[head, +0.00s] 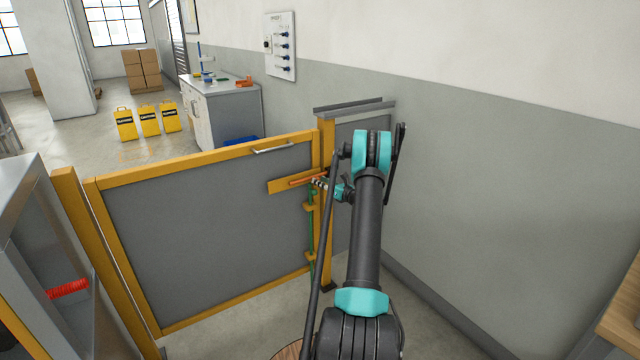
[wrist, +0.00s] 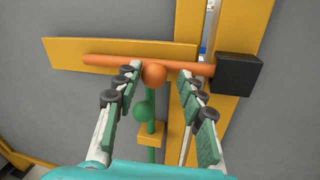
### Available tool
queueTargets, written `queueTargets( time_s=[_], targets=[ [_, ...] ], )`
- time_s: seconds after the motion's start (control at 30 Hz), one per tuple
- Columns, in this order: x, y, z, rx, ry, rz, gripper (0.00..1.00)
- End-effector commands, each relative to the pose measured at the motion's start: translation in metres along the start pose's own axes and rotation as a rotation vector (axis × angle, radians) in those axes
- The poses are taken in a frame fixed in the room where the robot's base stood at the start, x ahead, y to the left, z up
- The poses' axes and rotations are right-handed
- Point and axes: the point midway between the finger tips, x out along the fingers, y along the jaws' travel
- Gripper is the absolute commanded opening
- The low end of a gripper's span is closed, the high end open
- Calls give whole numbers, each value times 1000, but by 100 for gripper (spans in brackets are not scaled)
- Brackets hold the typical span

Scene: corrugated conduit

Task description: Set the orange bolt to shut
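The orange bolt (wrist: 105,61) is a horizontal rod on a yellow plate on the gate. Its round orange knob (wrist: 154,75) sits between my gripper's fingertips (wrist: 159,73), which are spread apart with space on both sides. The rod's right end reaches the black block (wrist: 238,74) on the yellow post; I cannot tell if it goes inside. In the head view the orange bolt (head: 305,180) shows at the gate's upper right, with my gripper (head: 318,183) at it. My gripper is open and holds nothing.
A green vertical bolt with a green knob (wrist: 146,110) is just below the orange knob, between the fingers. The gate (head: 200,220) meets the yellow post (head: 327,220). A grey wall (head: 500,200) is to the right. A metal cabinet (head: 25,220) stands at left.

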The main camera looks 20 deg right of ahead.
Motion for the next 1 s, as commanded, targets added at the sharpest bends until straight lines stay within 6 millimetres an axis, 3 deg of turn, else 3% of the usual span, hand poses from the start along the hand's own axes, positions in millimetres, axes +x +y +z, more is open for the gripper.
queueTargets(
  time_s=[0.43,1.0],
  targets=[
    [-8,1,0,0,1,3,47],
    [-107,0,0,0,0,0,47]
  ],
)
